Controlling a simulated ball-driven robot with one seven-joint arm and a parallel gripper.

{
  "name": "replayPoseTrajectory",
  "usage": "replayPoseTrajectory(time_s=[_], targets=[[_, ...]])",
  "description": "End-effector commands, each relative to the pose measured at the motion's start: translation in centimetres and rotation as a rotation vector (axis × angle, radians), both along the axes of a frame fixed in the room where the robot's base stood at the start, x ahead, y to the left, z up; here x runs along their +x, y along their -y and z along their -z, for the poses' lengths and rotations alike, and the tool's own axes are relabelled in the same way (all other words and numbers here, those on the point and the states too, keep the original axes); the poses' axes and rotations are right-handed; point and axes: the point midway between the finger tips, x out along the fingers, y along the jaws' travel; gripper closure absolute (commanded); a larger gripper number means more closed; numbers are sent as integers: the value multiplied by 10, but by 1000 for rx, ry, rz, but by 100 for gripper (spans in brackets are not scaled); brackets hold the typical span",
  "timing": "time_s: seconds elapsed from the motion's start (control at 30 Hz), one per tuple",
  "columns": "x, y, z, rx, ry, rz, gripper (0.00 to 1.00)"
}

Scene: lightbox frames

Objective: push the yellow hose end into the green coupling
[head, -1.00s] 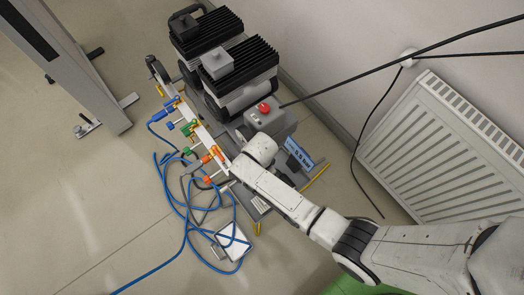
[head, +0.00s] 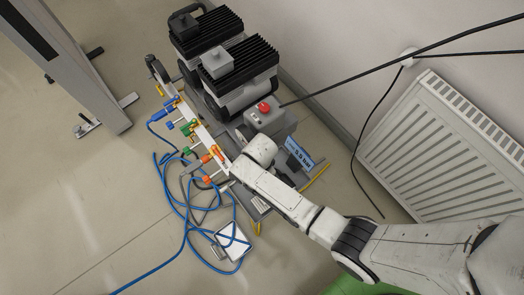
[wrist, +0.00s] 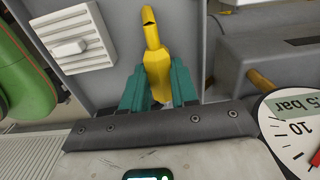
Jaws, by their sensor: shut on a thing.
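In the wrist view my gripper (wrist: 158,76), with teal fingers, is shut on the yellow hose end (wrist: 155,60). The hose end stands up between the fingers and its narrow tip points to the top of the picture. In the head view my arm's white end covers the gripper and what it holds. Small green fittings (head: 187,150) sit on the white rail, left of my arm's end. I cannot tell which of them is the green coupling. None of these fittings shows clearly in the wrist view.
Blue hoses (head: 185,235) lie looped on the floor beside the rail. A machine with black finned blocks (head: 238,57) and a grey box with a red button (head: 264,107) stand behind. A radiator (head: 450,145) is at right. A pressure gauge (wrist: 294,125) shows at the wrist view's right edge.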

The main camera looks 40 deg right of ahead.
Motion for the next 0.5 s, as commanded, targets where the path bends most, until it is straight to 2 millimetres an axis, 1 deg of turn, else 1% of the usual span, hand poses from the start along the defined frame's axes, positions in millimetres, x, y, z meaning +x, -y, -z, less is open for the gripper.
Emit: replayPoseTrajectory(time_s=[0.03, 0.07, 0.1, 0.33, 0.5], targets=[[0, 0, 0, 0, 0, 0, 95], [0, 0, 0, 0, 0, 0, 98], [0, 0, 0, 0, 0, 0, 99], [0, 0, -1, 0, 0, 0, 99], [1, 0, -11, 0, 2, 0, 99]])
